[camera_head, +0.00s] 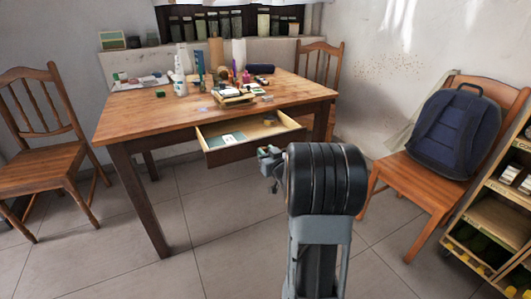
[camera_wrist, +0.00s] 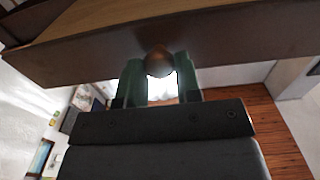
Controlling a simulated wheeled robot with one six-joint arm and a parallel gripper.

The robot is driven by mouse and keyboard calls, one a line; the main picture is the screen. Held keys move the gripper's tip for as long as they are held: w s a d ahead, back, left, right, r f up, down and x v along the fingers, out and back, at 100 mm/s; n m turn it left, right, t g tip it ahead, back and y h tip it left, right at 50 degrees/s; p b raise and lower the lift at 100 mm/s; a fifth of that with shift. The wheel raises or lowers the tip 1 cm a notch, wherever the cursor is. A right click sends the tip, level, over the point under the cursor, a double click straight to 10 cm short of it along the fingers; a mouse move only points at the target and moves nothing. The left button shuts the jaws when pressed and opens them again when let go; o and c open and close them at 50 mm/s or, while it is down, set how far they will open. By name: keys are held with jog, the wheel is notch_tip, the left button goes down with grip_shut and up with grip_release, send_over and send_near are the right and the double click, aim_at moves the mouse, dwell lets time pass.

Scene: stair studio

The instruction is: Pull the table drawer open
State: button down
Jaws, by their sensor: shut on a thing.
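The table drawer (camera_head: 246,151) is part of the wooden table (camera_head: 155,106) and stands pulled out, with its inside showing from above. A few flat items, one of them green and white, lie in it. My gripper (camera_head: 270,170) is at the drawer's front, near its right part. In the wrist view, my gripper (camera_wrist: 159,72) has its two green fingers on either side of the round brown knob (camera_wrist: 159,60) and is shut on it. The drawer front (camera_wrist: 90,45) spans the top of that view. My arm hides part of the table's right side in the head view.
Bottles, books and small items crowd the table top. Wooden chairs stand at the left (camera_head: 45,155) and behind the table. A chair with a blue backpack (camera_head: 445,135) and a shelf unit (camera_head: 495,225) stand at the right. The tiled floor before the table is clear.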

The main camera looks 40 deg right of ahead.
jog(key=shift+d, duration=0.1)
jog(key=c, duration=0.8)
grip_release()
jog(key=shift+c, duration=0.2)
jog(key=s+a, duration=0.2)
jog(key=s, duration=1.1)
jog(key=shift+s+b, duration=0.35)
jog(key=shift+b, duration=0.05)
